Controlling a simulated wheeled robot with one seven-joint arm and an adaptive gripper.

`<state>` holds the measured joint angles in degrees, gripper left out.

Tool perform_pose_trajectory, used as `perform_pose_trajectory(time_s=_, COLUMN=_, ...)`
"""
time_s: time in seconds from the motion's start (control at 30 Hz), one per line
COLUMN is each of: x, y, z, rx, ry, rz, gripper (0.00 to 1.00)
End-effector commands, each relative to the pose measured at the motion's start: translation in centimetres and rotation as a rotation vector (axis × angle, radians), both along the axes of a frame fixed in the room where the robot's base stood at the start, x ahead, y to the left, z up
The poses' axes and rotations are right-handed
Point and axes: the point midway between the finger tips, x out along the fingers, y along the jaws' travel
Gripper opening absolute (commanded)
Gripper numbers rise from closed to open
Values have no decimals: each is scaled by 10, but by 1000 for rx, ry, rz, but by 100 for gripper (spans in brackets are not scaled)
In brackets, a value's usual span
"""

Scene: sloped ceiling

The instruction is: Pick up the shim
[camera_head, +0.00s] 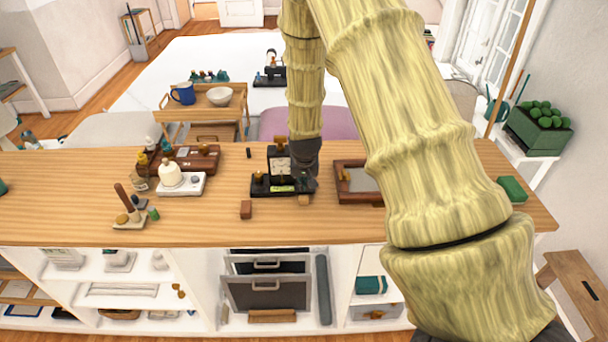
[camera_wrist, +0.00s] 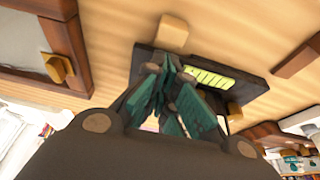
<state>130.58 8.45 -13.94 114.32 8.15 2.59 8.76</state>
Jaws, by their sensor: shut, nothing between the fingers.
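My gripper (camera_head: 304,178) is over the wooden counter at the right side of a black device with a dial and a green label (camera_head: 282,184). In the wrist view its teal fingers (camera_wrist: 168,68) are shut, with nothing seen between them, and they overlap the device's dark base (camera_wrist: 262,82). A small tan wooden block (camera_head: 304,200) lies by the device's front right corner; it also shows just beyond the fingertips in the wrist view (camera_wrist: 174,34). A reddish-brown block (camera_head: 246,210) stands apart to the left. I cannot tell for sure which block is the shim.
A framed grey tray (camera_head: 362,181) lies right of the gripper. A white-based bell-shaped item (camera_head: 170,176), a brown case (camera_head: 205,158) and a small tool stand (camera_head: 130,220) are on the left. A green block (camera_head: 512,189) is at the right end. The counter's front centre is mostly clear.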

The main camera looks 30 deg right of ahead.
Motion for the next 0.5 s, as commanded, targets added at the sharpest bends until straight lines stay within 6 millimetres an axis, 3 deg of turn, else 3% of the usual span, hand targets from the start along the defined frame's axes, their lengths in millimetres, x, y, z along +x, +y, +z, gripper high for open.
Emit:
perform_pose_trajectory(time_s=0.2, x=5, y=-2, z=-14, rx=1, ry=1, rz=0, gripper=0)
perform_pose_trajectory(time_s=0.5, x=7, y=-3, z=-20, rx=1, ry=0, rz=1, gripper=0)
